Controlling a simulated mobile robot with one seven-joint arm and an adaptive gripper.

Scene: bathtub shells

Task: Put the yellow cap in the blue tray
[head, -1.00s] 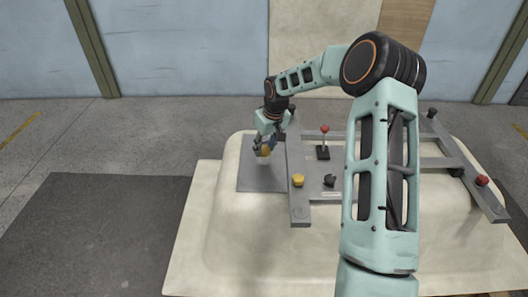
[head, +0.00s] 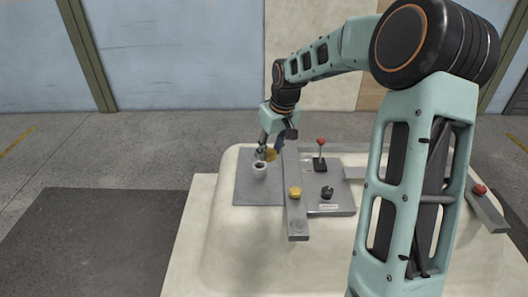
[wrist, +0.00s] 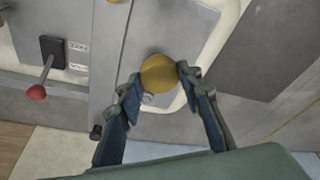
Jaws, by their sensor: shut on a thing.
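My gripper (head: 268,153) is shut on the yellow cap (head: 270,155), above the grey plate at the left of the work surface. In the wrist view the round cap (wrist: 158,73) sits between the two blue-padded fingertips (wrist: 160,80). A small white cup-like holder (head: 259,170) with a dark opening stands on the plate, just left of and below the cap. I cannot make out a blue tray in either view.
A grey bar (head: 296,218) carries a yellow knob (head: 295,192). To its right are a red-topped lever (head: 320,155) and a dark knob (head: 327,192); a red knob (head: 480,189) is farther right. The pale shell's left front is clear.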

